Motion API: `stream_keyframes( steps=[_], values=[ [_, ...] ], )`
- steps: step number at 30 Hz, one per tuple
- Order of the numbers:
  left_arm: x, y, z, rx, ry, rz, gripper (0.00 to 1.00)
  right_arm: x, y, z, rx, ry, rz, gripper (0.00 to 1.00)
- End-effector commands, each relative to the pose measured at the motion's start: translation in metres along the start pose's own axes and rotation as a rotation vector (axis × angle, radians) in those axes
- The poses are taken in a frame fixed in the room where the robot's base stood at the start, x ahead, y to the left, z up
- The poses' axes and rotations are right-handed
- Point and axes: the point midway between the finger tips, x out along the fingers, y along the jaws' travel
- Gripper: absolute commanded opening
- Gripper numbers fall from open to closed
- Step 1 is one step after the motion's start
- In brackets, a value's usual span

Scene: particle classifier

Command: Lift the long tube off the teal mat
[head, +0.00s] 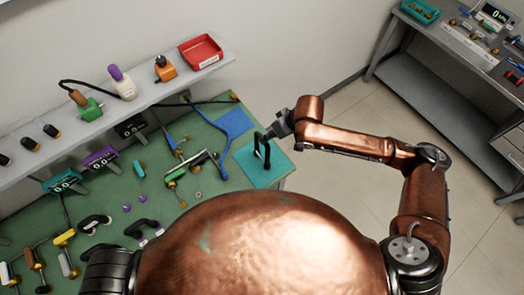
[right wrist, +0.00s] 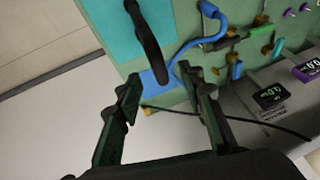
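A teal mat (head: 274,177) lies at the right end of the green bench; it also shows in the right wrist view (right wrist: 108,28). A dark curved piece, apparently the long tube (right wrist: 149,40), stands out in front of the mat in that view. My right gripper (head: 265,142) is over the mat. Its two fingers are spread apart in the right wrist view (right wrist: 158,82), with the dark piece's end near the gap and no visible grip. In the head view, tube and fingers are hard to separate. My left gripper (head: 121,224) is open and empty over the bench's front left.
A blue mat (head: 234,124) and a bent blue hose (head: 223,158) lie left of the teal mat. Several fittings and displays crowd the bench. A raised shelf (head: 130,109) carries a red bin (head: 201,52). Open floor lies right of the bench, before another table (head: 440,50).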

Motion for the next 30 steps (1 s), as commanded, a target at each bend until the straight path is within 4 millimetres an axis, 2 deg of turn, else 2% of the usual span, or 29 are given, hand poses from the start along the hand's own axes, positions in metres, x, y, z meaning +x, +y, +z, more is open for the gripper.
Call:
stream_keyframes(
  steps=[5,13,21,30],
  values=[
    [-0.001,0.000,0.000,0.000,0.000,0.000,0.40,0.006,0.004,-0.002,0.014,-0.013,0.010,0.36],
    [-0.004,-0.001,0.000,0.001,0.000,0.000,0.40,0.034,0.003,-0.003,0.013,-0.013,0.009,0.36],
    [-0.010,-0.002,0.000,0.001,-0.001,-0.001,0.40,0.071,0.003,-0.003,0.012,-0.013,0.010,0.36],
    [-0.010,-0.002,0.001,0.001,-0.002,-0.002,0.40,0.076,0.003,-0.003,0.011,-0.011,0.011,0.36]
  ],
)
